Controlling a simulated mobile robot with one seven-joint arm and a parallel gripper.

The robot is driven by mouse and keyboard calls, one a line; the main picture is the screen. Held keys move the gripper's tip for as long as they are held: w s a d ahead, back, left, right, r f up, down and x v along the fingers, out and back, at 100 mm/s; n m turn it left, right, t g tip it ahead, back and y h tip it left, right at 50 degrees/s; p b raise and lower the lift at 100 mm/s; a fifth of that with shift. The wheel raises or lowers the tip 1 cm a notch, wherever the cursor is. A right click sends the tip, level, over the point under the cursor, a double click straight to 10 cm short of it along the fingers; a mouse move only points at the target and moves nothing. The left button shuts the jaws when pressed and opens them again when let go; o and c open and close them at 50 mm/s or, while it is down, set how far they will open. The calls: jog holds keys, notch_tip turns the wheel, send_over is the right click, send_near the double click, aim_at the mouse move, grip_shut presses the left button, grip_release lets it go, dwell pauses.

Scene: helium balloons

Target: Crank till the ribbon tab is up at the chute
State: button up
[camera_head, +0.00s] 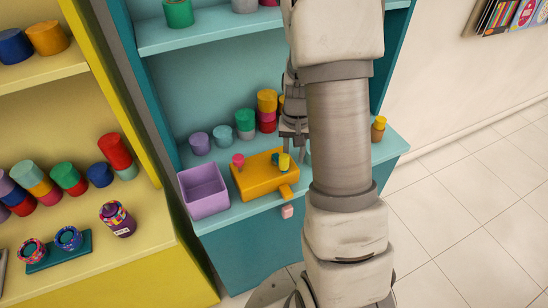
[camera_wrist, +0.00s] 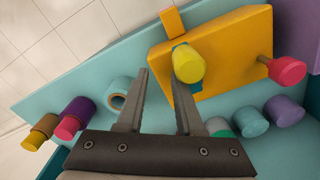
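An orange box (camera_head: 262,181) stands on the teal shelf and also fills the upper right of the wrist view (camera_wrist: 232,48). A yellow knob (camera_wrist: 188,66) on a teal piece, looking like a crank handle, sits at its side; it shows in the head view (camera_head: 284,163). A pink knob (camera_wrist: 288,71) stands on a stalk at the box's other end. An orange chute (camera_wrist: 172,21) juts from the front. A pink tab (camera_head: 287,211) hangs below the chute. My gripper (camera_wrist: 157,75) is open and empty, its fingers beside the yellow knob.
A lilac bin (camera_head: 203,191) stands left of the box. Spools line the shelf behind, including a lilac one (camera_head: 199,143) and a green-topped stack (camera_head: 245,123). A teal ring-like spool (camera_wrist: 119,92) lies near my left finger. A yellow shelf unit (camera_head: 120,252) stands left.

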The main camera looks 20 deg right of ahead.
jog(key=shift+w+a+r, duration=0.1)
jog(key=shift+w+a, duration=0.05)
jog(key=shift+a, duration=0.15)
jog(key=shift+w+r+p, duration=0.1)
jog(key=shift+r+p, duration=0.5)
jog(key=shift+r, duration=0.05)
jog(key=shift+r+p, duration=0.65)
jog(key=shift+r, duration=0.3)
jog(key=shift+s+d+r+p, duration=0.1)
jog(key=shift+r+p, duration=0.6)
jog(key=shift+r, duration=0.2)
jog(key=shift+s+d+r+p, duration=0.1)
jog(key=shift+r+p, duration=0.55)
jog(key=shift+r, duration=0.25)
